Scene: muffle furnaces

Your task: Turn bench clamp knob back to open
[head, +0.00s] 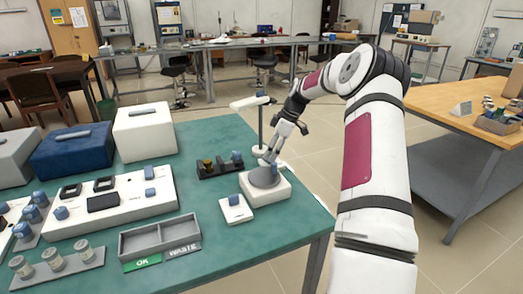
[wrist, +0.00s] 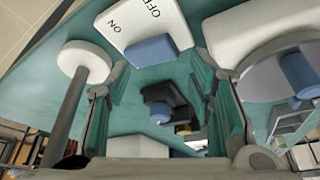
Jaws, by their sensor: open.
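The bench clamp appears to be the dark block (head: 219,168) on the green bench, with a brassy piece and a blue knob (head: 237,156) at its right end. In the wrist view a dark fixture (wrist: 175,94) with a blue part (wrist: 160,112) shows between my fingers, apart from them; it looks like the same clamp. My gripper (head: 270,157) is open and empty, to the right of the clamp and low over the grey-disc unit. In the wrist view my gripper's fingers (wrist: 158,88) stand wide apart. How far the knob is turned cannot be told.
A white unit with a grey disc (head: 264,178) and a white ON/OFF switch box (head: 236,210) stand close by. A thin post (head: 261,125) rises beside my arm. An OK/WASTE tray (head: 160,241) lies front left. Green surface (head: 205,135) behind the clamp is clear.

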